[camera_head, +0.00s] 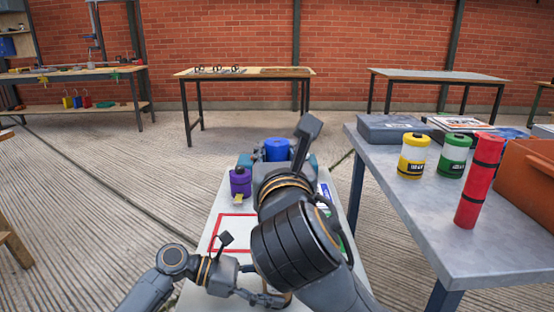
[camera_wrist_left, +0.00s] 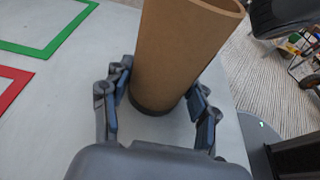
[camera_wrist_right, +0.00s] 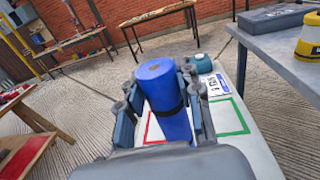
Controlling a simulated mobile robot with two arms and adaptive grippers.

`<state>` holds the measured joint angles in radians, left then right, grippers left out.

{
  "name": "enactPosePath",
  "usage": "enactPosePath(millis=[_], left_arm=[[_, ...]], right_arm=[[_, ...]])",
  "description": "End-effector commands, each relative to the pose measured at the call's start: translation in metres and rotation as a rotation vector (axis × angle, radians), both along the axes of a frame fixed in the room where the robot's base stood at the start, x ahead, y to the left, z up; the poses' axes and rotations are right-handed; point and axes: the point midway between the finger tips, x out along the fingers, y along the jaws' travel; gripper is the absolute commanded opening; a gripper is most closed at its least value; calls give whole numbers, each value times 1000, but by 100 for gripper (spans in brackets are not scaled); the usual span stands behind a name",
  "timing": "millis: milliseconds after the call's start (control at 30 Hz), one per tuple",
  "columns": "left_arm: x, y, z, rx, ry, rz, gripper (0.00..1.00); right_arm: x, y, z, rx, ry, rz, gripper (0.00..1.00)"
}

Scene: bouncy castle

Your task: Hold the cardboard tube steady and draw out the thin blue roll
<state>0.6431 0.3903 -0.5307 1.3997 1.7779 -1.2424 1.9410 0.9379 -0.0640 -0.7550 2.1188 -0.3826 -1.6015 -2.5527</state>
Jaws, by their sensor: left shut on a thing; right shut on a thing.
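The brown cardboard tube (camera_wrist_left: 178,55) stands on the pale board in the left wrist view, with a dark ring at its base. Its open rim is partly cut off by the frame, and no blue shows in the visible part of the opening. My left gripper (camera_wrist_left: 158,88) is shut on the tube, a finger on each side near the base. My right gripper (camera_wrist_right: 163,95) is shut on the blue roll (camera_wrist_right: 155,72), which has a black band. The roll's top also shows in the head view (camera_head: 277,149), beyond my right wrist; its lower end is hidden.
The pale board has a red outline (camera_head: 213,232) and a green outline (camera_wrist_right: 244,115). A purple can (camera_head: 240,182) stands at the board's left. The grey table (camera_head: 420,215) at right holds a yellow can (camera_head: 413,155), a green can (camera_head: 453,156) and a red tube (camera_head: 479,182).

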Motion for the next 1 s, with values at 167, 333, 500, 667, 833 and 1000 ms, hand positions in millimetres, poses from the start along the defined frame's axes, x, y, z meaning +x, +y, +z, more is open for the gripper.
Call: enactPosePath(millis=[167, 333, 500, 667, 833, 1000], left_arm=[[0, 0, 0, 0, 0, 1, 77], [0, 0, 0, 0, 0, 0, 85], [0, 0, 0, 0, 0, 0, 85], [0, 9, 2, 2, 0, 1, 85], [0, 39, 11, 3, 0, 4, 85], [0, 75, 22, 3, 1, 3, 85]], right_arm=[[0, 0, 0, 1, -1, 0, 0], [0, 0, 0, 1, -1, 0, 0], [0, 0, 0, 1, -2, 0, 0], [0, 0, 0, 1, -2, 0, 0], [0, 0, 0, 1, -2, 0, 0], [0, 0, 0, 1, -2, 0, 0]])
